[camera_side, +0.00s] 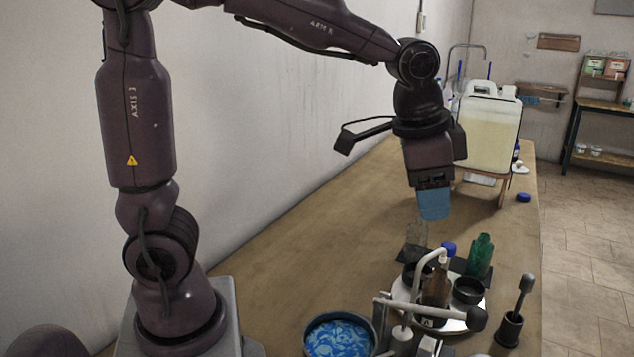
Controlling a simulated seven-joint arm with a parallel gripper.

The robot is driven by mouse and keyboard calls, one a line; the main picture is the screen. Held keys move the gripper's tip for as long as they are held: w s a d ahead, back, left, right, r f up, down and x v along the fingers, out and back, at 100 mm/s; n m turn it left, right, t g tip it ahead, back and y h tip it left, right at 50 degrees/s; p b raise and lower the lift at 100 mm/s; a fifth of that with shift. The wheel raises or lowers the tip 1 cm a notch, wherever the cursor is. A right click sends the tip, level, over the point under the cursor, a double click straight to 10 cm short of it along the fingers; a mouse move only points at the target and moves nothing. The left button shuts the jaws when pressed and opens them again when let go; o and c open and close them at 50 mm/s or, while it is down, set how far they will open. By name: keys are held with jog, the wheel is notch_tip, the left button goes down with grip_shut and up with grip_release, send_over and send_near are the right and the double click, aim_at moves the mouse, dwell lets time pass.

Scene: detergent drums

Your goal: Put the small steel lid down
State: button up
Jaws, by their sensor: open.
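My gripper (434,204), with blue fingers, points down above the far middle of the table. It is open, and no object shows between its fingers, though the side view hides the gap. I cannot pick out a small steel lid for certain. A round, pale metallic tray (400,289) stands below and nearer the camera. It carries an amber bottle (434,288) with a white pump spout and dark round containers (468,291). The gripper is well above these things and apart from them.
A large drum (488,132) stands behind the gripper. The table's left middle (320,235) is clear.

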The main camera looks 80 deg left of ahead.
jog(key=s+a+n+t, duration=0.1)
jog(key=s+n, duration=0.1)
jog(key=s, duration=0.5)
jog(key=s+a+r+n+t, duration=0.1)
jog(key=s+a+n, duration=0.1)
jog(key=s, duration=0.5)
jog(key=shift+s+a+r+n, duration=0.15)
jog(key=shift+s+a+n, duration=0.1)
jog(key=shift+s+n, duration=0.15)
